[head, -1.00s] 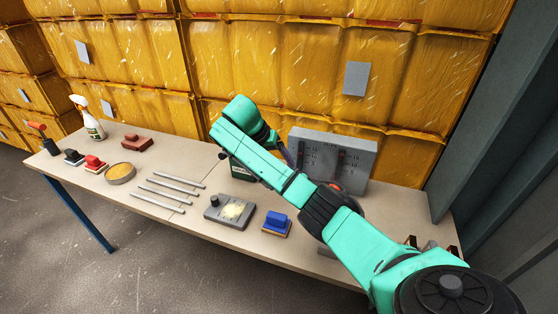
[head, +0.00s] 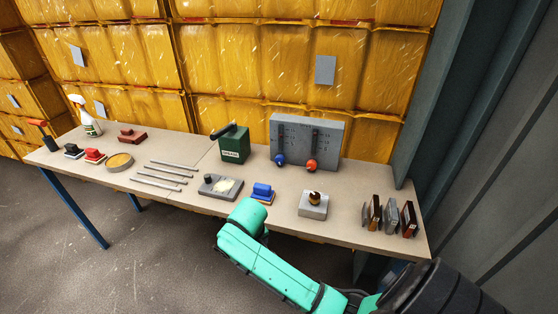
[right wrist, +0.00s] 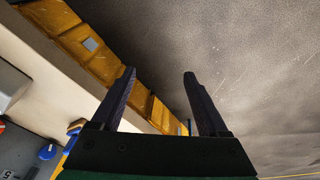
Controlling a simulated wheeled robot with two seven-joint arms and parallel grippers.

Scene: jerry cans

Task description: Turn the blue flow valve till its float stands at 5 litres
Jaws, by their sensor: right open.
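The blue flow valve (head: 279,160) is a round knob low on the left of the grey gauge panel (head: 334,128), at the back of the table. Above it is a dark upright slot with small scale marks. The float's height is too small to read. A red valve (head: 310,165) sits to its right, under a second slot. My right arm is at the table's front edge in the head view, well short of the valve; its gripper is hidden there. In the right wrist view my right gripper (right wrist: 158,75) is open and empty. My left gripper is not in view.
A green can (head: 235,145) stands left of the panel. A blue-handled block (head: 262,192), a grey box (head: 221,186) and a grey block with a round knob (head: 313,205) lie in front. Upright plates (head: 391,215) stand at right. Yellow crates (head: 220,60) line the back.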

